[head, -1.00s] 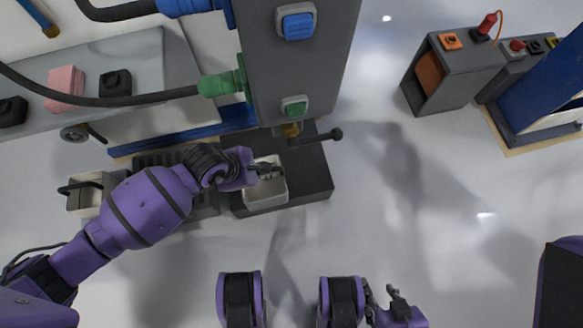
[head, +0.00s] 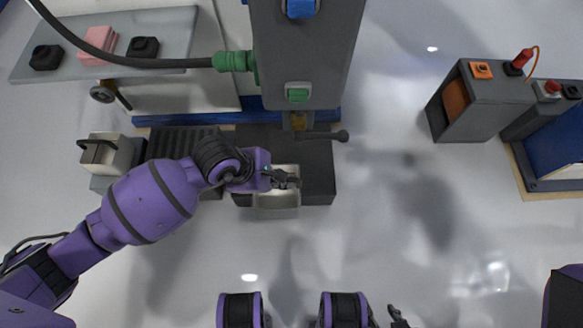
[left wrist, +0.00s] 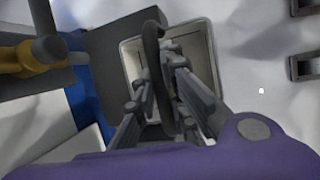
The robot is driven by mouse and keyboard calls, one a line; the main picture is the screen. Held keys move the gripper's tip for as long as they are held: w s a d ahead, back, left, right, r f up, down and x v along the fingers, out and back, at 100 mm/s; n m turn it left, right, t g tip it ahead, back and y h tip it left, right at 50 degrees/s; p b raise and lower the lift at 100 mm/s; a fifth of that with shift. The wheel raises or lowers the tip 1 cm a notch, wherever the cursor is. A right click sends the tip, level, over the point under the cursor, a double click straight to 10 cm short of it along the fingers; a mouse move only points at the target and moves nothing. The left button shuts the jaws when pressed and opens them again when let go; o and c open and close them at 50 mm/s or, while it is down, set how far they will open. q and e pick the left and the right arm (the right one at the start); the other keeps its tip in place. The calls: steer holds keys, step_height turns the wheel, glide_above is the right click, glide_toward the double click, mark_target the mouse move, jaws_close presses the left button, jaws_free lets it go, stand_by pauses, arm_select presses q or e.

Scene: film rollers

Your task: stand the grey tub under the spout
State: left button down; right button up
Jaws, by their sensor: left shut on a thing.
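The grey tub (head: 276,200) is a small light-grey open box with a dark hoop handle. My left gripper (head: 290,180) is shut on that handle. In the left wrist view, the fingers (left wrist: 165,85) close around the dark handle (left wrist: 155,60), with the tub (left wrist: 205,50) beyond. The tub is at the front edge of the dark platform (head: 320,180); I cannot tell whether it touches it. The brass spout (head: 298,120) is on the column, behind and slightly right of the tub. My right gripper (head: 385,315) is at the bottom edge, partly cut off, its fingers apart and empty.
A second light box with a dark handle (head: 104,152) stands left of the ribbed dark grate (head: 180,140). A dark lever (head: 325,135) sticks out right of the spout. Grey cases (head: 465,105) stand at the right. The floor (head: 400,240) in front is clear.

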arm_select(q)
steer(key=w+d+f+b, duration=0.3)
steer(key=w+f+b, duration=0.4)
steer(key=w+f, duration=0.5)
steer(key=shift+w+d+f+b, duration=0.3)
steer(key=shift+w+f+b, duration=0.05)
steer(key=shift+w, duration=0.1)
arm_select(e)
step_height(320, 180, down, 8)
steer(key=shift+s+d+f+n+g, duration=0.15)
steer(key=shift+s+n+g, duration=0.15)
steer(key=shift+g, duration=0.1)
arm_select(q)
steer(key=c, duration=1.8)
jaws_free()
arm_select(e)
steer(key=shift+s+f, duration=0.1)
steer(key=shift+s, duration=0.1)
